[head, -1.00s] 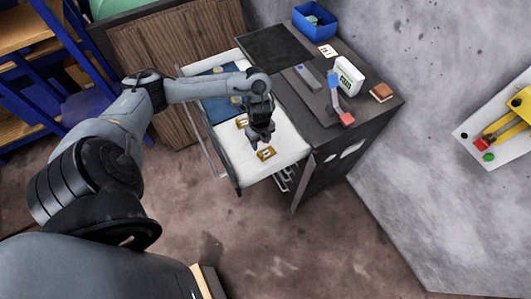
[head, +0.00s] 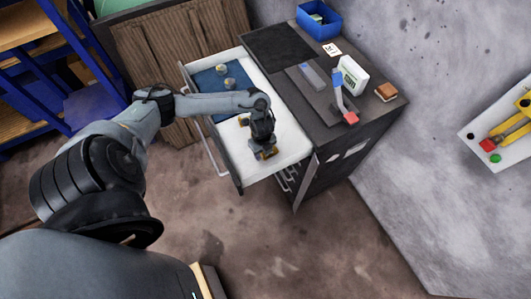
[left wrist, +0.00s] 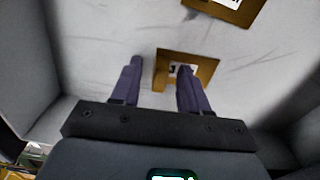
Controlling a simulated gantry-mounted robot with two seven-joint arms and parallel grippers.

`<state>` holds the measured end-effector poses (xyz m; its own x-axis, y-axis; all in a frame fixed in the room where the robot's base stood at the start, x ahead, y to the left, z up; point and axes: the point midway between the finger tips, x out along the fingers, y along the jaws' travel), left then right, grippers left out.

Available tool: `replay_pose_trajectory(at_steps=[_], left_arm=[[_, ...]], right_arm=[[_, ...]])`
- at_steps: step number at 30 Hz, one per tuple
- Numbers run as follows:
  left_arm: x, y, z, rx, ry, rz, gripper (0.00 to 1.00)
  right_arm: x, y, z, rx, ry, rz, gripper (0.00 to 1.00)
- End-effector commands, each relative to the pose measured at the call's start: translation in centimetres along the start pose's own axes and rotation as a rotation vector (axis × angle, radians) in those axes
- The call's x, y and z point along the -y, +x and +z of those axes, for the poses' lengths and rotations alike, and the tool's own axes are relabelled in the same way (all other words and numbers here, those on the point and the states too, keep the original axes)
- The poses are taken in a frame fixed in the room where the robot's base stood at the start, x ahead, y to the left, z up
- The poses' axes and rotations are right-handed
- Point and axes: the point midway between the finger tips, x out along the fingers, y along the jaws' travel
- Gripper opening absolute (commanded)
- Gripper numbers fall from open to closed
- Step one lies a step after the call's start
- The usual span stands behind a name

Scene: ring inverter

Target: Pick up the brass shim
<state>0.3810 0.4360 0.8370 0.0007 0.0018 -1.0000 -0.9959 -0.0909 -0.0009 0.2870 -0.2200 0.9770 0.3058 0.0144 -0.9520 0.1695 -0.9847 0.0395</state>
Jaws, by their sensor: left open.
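Two flat brass-coloured plates with small white-and-black labels lie on the white floor of the open drawer (head: 292,150); I take them for brass shims. The nearer plate (left wrist: 207,72) is at my left gripper (left wrist: 160,66), which is open. In the left wrist view the right-hand finger overlaps this plate and the left-hand finger is left of it. Contact cannot be told. The farther plate (left wrist: 235,14) is cut off by the top edge; in the head view it shows beside my arm (head: 243,121). My left gripper (head: 264,152) partly hides the nearer plate there. My right gripper is not in view.
The drawer walls stand close around the gripper. A blue mat (head: 207,80) with small round pieces lies at the drawer's far end. The cabinet top (head: 325,105) holds a blue bin (head: 318,20), a white box (head: 353,75) and a red-and-blue handled item (head: 341,99).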

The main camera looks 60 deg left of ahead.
Motion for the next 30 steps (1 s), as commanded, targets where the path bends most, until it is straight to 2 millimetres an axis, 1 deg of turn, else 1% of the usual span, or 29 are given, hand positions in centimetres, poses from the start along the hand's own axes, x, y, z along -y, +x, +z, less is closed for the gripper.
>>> replay_pose_trajectory(at_steps=[3,4,12,23,26,30], left_arm=[[0.0,0.0,0.0,0.0,0.0,0.0,0.45],[0.0,0.0,0.0,0.0,0.0,0.0,0.42],[0.0,-0.1,0.0,0.0,0.0,0.0,0.0],[0.0,-0.1,0.0,0.0,0.0,-0.001,0.0],[0.1,-0.4,0.0,0.0,0.001,-0.001,0.0],[0.1,-1.2,0.0,-0.001,0.0,-0.001,0.0]], right_arm=[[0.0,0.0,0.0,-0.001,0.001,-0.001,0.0],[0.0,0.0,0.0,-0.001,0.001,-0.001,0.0],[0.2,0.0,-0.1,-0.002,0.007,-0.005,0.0],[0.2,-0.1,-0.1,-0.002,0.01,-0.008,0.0],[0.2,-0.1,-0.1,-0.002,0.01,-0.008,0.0],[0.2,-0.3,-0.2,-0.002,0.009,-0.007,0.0]])
